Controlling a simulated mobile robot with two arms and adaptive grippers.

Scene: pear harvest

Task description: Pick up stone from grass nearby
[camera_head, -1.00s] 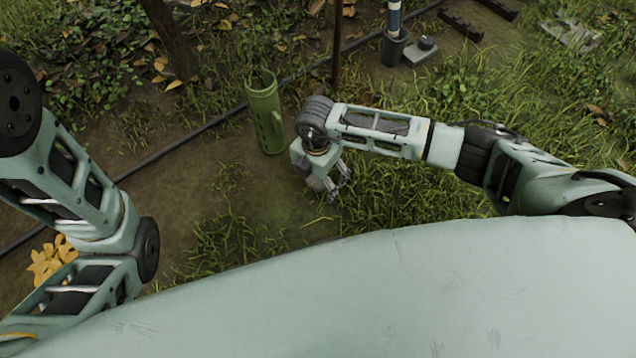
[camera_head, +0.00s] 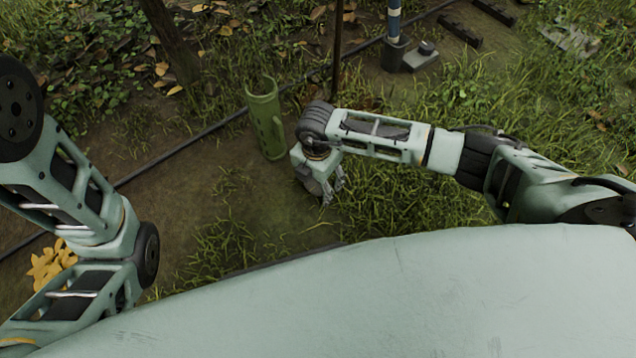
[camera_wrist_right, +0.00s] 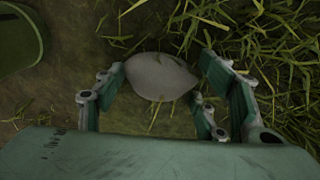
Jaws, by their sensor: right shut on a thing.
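A smooth grey stone (camera_wrist_right: 160,76) shows in the right wrist view, between the fingers of my right gripper (camera_wrist_right: 158,88). The fingers sit on both sides of it, and the gripper is shut on it. Grass and bare soil lie just behind the stone; whether it still touches the ground I cannot tell. In the head view my right gripper (camera_head: 326,188) points down at the edge of the grass, and the stone is hidden there. My left arm shows at the left of the head view, but its gripper is out of view.
A green cylinder (camera_head: 265,122) stands just left of my right gripper; its edge also shows in the wrist view (camera_wrist_right: 18,40). A dark hose (camera_head: 190,138) crosses the soil. A thin post (camera_head: 337,45) and a blue-and-white pole (camera_head: 394,20) stand behind.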

